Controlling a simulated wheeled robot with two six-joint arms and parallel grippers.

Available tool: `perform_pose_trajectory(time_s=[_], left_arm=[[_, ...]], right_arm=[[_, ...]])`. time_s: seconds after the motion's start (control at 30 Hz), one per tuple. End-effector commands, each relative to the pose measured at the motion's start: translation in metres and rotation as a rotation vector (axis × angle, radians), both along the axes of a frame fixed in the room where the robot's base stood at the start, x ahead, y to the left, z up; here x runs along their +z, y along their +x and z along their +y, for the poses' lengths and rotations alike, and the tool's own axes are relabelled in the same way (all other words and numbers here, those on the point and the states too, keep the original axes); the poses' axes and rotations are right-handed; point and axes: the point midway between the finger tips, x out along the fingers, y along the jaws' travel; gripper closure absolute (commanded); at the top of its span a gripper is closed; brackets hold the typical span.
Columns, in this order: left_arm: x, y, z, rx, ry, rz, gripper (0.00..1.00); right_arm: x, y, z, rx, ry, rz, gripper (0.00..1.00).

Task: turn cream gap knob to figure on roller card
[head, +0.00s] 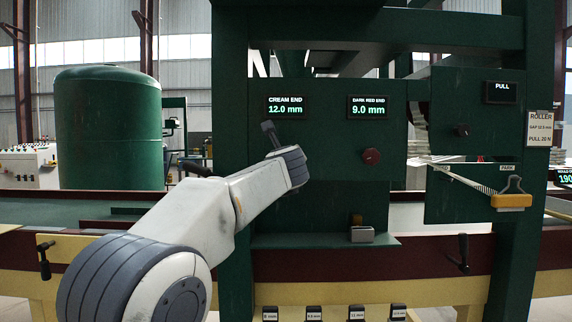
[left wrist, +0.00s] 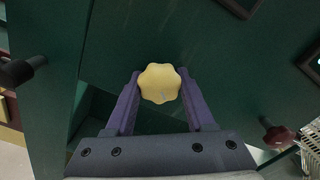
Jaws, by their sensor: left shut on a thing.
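The cream gap knob (left wrist: 159,84) is a scalloped disc on the green panel, in the left wrist view. My left gripper (left wrist: 160,82) has its two purple fingers on either side of the knob, shut on it. In the head view my left arm hides the knob and the fingers. The cream end display (head: 286,107) reads 12.0 mm. The roller card (head: 540,128) at the right has a gap line and a pull line; its gap figure is too small to read surely. My right gripper is not in view.
The dark red end display (head: 368,107) reads 9.0 mm, above a dark red knob (head: 371,156). A pull display (head: 501,92), a small dark knob (head: 461,130) and a yellow clip (head: 511,200) are at the right. A ledge (head: 300,241) juts below the panel.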

Motion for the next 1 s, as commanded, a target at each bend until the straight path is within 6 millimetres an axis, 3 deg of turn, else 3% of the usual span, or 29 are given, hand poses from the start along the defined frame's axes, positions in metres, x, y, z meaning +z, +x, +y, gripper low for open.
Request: perform_pose_trajectory(time_s=[0.5, 1.0], left_arm=[[-0.003, 0.001, 0.0, 0.004, -0.397, 0.005, 1.0], [-0.002, 0.001, -0.001, 0.004, -0.514, 0.006, 1.0]], right_arm=[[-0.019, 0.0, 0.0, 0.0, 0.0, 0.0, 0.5], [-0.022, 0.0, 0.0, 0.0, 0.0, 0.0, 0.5]])
